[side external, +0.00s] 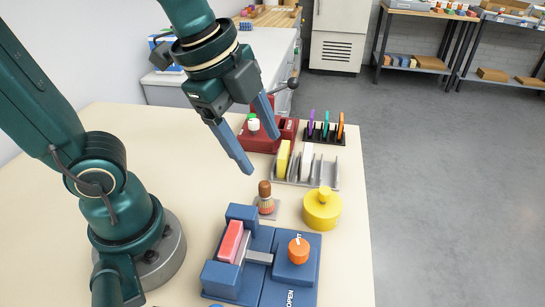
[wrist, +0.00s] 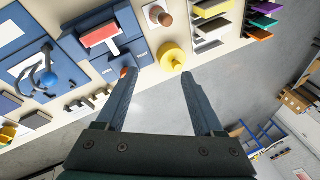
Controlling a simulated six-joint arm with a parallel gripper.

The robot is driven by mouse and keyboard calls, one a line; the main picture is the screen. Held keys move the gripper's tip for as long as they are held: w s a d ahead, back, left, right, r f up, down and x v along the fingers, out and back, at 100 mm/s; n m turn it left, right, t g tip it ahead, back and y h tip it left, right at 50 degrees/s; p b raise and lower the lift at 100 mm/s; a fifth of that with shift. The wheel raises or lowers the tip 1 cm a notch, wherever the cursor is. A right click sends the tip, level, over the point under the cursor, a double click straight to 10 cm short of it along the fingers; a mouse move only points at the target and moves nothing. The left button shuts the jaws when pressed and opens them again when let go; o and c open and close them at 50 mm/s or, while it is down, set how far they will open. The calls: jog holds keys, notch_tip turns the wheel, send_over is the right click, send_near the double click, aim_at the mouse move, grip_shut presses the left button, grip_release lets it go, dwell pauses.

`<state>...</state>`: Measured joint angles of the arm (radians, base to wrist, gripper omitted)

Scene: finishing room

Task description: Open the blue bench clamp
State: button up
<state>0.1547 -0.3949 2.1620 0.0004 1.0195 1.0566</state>
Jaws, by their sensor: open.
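The blue bench clamp (side external: 228,281) sits on the bench at the front of the side view. A pink-red block (side external: 231,241) stands between its blue jaws, with a grey bar beside it. An orange knob (side external: 298,250) stands on the clamp's right part, near the word OPEN. My gripper (side external: 262,155) is open and empty, well above the bench and behind the clamp. In the wrist view the clamp (wrist: 140,47) is at upper left with the block (wrist: 100,36). The knob (wrist: 124,72) is partly hidden by the left finger of my gripper (wrist: 158,74).
A yellow lidded pot (side external: 322,212) and a brush (side external: 265,198) stand close behind the clamp. A grey rack (side external: 312,182), a dark rack with coloured pieces and a red device (side external: 258,139) stand farther back. Another blue fixture (wrist: 30,55) lies left in the wrist view.

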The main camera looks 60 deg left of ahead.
jog(key=w+d+f+m+g, duration=0.2)
jog(key=d+f+m, duration=0.1)
jog(key=d+m, duration=0.4)
jog(key=m+g, duration=0.2)
jog(key=m, duration=0.2)
send_over(299, 246)
jog(key=shift+y, duration=0.3)
jog(key=f, duration=0.4)
jog(key=shift+w+f, duration=0.15)
jog(key=shift+w, duration=0.05)
jog(key=shift+s+f, duration=0.15)
jog(key=shift+f, duration=2.5)
grip_shut()
